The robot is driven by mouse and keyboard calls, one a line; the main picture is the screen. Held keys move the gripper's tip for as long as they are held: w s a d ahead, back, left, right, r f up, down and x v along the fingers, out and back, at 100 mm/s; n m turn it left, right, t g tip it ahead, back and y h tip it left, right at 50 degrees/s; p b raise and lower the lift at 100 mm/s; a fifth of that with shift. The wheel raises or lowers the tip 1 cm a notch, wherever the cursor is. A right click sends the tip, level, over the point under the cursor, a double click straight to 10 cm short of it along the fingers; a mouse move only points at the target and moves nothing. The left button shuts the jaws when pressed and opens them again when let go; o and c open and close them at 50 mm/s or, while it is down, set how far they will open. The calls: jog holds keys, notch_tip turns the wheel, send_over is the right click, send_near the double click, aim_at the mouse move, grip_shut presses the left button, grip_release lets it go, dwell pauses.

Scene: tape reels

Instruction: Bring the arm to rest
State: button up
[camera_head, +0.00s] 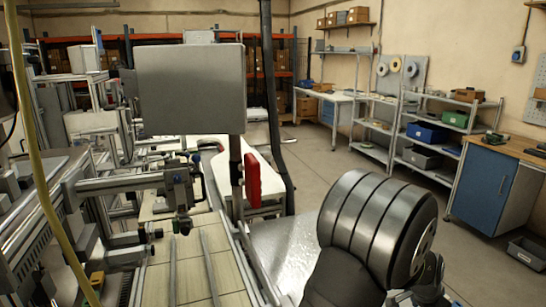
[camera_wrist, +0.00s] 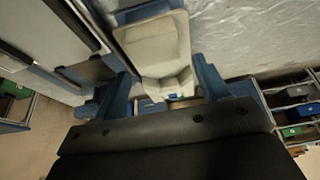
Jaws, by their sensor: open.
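My gripper (camera_wrist: 162,78) shows in the wrist view as two blue fingers standing apart, one on each side of a pale beige, tray-like thing (camera_wrist: 158,45). The fingers are open. I see a gap between the pale thing and at least part of the fingers, and I cannot tell how far below them it lies. In the camera_head view, my arm's dark, banded joint fills the lower right, and its gripper end is not clearly visible there.
A bench with rails (camera_head: 205,262) and machinery stands at the left and front. A grey panel (camera_head: 190,90) on a post blocks part of the view. Shelves (camera_head: 425,135) with bins and a blue cabinet (camera_head: 485,190) line the right wall. Open floor (camera_head: 320,165) lies between.

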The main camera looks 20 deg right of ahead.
dwell(0.3)
jog(key=shift+f, duration=0.9)
jog(key=v, duration=1.1)
jog(key=x, duration=1.1)
jog(key=shift+f, duration=0.35)
notch_tip(320, 180, up, 10)
jog(key=w+a+r+n+t+y, duration=0.1)
jog(key=w+a+r+n, duration=0.35)
jog(key=w+a, duration=0.3)
jog(key=w+a+r+n+t, duration=0.25)
jog(key=w+a+r, duration=0.25)
jog(key=w+a, duration=0.25)
jog(key=s, duration=0.6)
jog(key=shift+s+d+f+g, duration=0.15)
jog(key=shift+s+d+g, duration=0.1)
jog(key=shift+g, duration=0.1)
